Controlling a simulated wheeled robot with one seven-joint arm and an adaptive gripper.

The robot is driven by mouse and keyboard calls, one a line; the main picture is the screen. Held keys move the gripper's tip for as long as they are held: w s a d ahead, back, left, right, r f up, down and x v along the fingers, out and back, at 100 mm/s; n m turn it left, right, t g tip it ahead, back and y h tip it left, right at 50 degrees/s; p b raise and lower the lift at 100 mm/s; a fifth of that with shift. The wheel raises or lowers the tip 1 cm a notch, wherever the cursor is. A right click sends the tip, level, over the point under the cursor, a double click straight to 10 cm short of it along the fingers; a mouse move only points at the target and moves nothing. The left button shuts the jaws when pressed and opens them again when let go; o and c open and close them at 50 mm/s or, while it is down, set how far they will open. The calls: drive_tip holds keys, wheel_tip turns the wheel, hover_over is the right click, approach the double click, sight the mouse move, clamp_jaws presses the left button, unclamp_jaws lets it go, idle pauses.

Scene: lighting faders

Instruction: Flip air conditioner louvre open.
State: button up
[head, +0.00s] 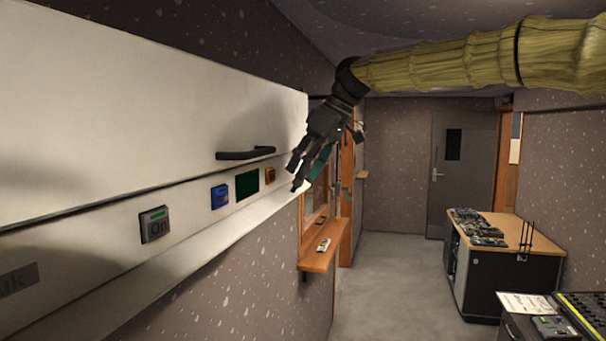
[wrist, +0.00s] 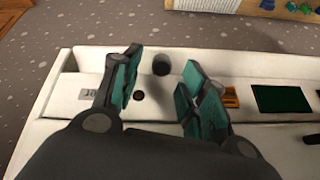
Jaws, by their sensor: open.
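The air conditioner (head: 90,108) is a long white unit on the left wall in the head view. A black bar handle (head: 245,153) sits on the lower edge of its big front panel, which looks like the louvre and lies flat against the unit. In the wrist view the handle (wrist: 311,139) shows only at the right edge. My gripper (head: 297,177) is at the unit's far right end, past the handle and apart from it. Its fingers (wrist: 160,70) are spread with nothing held.
Below the panel are an On button (head: 155,225), a blue switch (head: 220,196), a dark green display (head: 247,185) and an orange switch (head: 270,175). A wooden ledge (head: 318,262) juts from the wall beyond. A desk (head: 510,232) stands right; floor between is clear.

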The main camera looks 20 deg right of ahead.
drive_tip(key=v, duration=1)
drive_tip(key=shift+d+f, duration=0.1)
drive_tip(key=shift+d, duration=0.05)
